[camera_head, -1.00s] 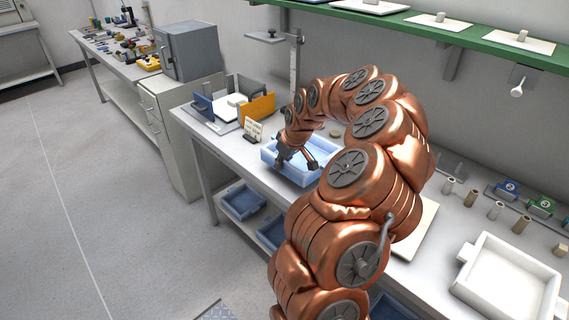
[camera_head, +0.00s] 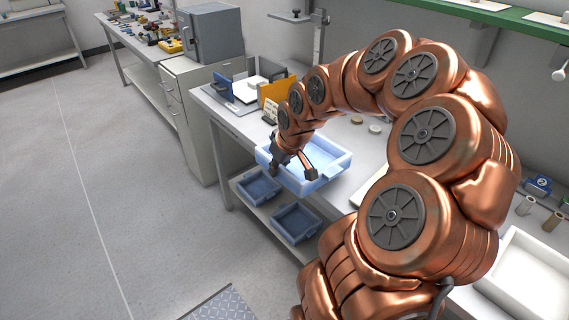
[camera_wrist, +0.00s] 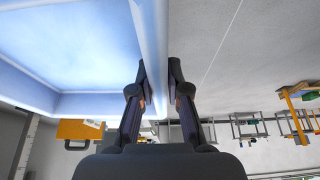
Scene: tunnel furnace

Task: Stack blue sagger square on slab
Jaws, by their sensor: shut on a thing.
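The blue sagger (camera_head: 336,170), a light-blue open square tray, shows at the middle of the head view, over the bench's front edge. It appears raised off the bench, but its underside is hidden. My gripper (camera_head: 293,172) is shut on its near wall. In the wrist view the fingers of my gripper (camera_wrist: 159,70) stand on either side of the sagger's wall (camera_wrist: 152,35), with its pale interior to the left. A pale flat edge (camera_head: 362,192) shows just behind my arm; it may be the slab, mostly hidden.
A white square tray (camera_head: 528,275) stands at the bench's right end. A rack with an orange panel (camera_head: 276,90) and a small card (camera_head: 270,110) are beyond the sagger. Small discs (camera_head: 375,128) lie behind it. Blue bins (camera_head: 295,222) sit on the lower shelf.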

